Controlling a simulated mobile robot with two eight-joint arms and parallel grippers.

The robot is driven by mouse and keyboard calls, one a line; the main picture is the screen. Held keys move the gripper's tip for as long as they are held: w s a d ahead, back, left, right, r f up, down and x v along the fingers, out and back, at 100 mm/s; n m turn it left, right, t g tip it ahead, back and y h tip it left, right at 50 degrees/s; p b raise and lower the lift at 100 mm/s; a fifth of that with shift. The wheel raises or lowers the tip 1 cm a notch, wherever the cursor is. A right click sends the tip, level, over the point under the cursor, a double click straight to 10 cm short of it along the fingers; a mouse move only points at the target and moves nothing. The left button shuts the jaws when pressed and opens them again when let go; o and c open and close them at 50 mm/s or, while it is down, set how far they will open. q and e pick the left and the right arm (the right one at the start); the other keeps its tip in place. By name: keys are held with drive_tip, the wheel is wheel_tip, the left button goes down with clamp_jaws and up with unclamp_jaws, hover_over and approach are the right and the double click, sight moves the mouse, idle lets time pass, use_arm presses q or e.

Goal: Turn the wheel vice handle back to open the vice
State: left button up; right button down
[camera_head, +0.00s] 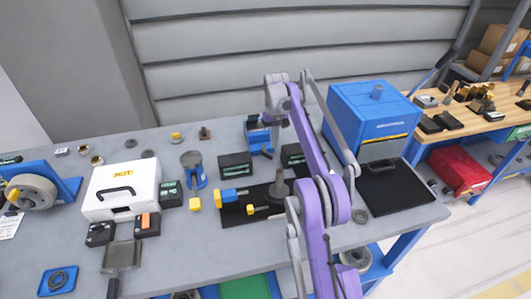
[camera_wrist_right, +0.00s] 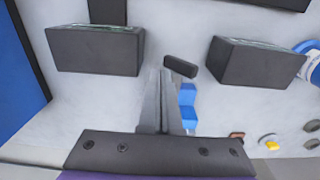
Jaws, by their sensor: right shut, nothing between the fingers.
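A blue vice (camera_head: 257,135) stands toward the back of the grey workbench. In the right wrist view its blue body (camera_wrist_right: 188,108) is partly hidden behind my fingers. A short black bar (camera_wrist_right: 181,66), which looks like its handle, lies just beyond and to the right of my fingertips. My right gripper (camera_head: 278,120) reaches down from above beside the vice. In the wrist view its fingers (camera_wrist_right: 160,74) are closed together with nothing between them. They look close to the bar, but I cannot tell whether they touch it. My left gripper is not in view.
Dark boxes (camera_wrist_right: 95,50) and (camera_wrist_right: 255,62) flank the fingers. A blue machine (camera_head: 372,115) stands to the right, with a black mat (camera_head: 395,190) before it. A white case (camera_head: 120,188) and a blue stand with a grey wheel (camera_head: 32,191) are on the left.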

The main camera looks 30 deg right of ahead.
sight(264, 151)
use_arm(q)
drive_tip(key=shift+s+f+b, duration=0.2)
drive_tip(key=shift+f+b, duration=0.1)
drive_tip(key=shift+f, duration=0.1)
use_arm(e)
drive_tip(key=shift+f, duration=1.1)
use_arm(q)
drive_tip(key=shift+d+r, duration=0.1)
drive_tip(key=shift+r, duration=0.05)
use_arm(e)
drive_tip(key=shift+w+a, duration=0.25)
drive_tip(key=shift+a, duration=0.95)
drive_tip(key=shift+a, duration=0.15)
drive_tip(key=shift+w+a, duration=0.15)
drive_tip(key=shift+a, duration=0.3)
drive_tip(key=shift+d+r+p, duration=0.1)
drive_tip(key=shift+r+p, duration=1.25)
drive_tip(key=shift+r, duration=1.6)
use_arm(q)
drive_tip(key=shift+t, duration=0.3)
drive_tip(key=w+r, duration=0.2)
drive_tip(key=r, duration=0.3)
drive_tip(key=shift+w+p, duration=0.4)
use_arm(e)
wheel_tip(264, 151, up, 2)
drive_tip(key=shift+r, duration=0.1)
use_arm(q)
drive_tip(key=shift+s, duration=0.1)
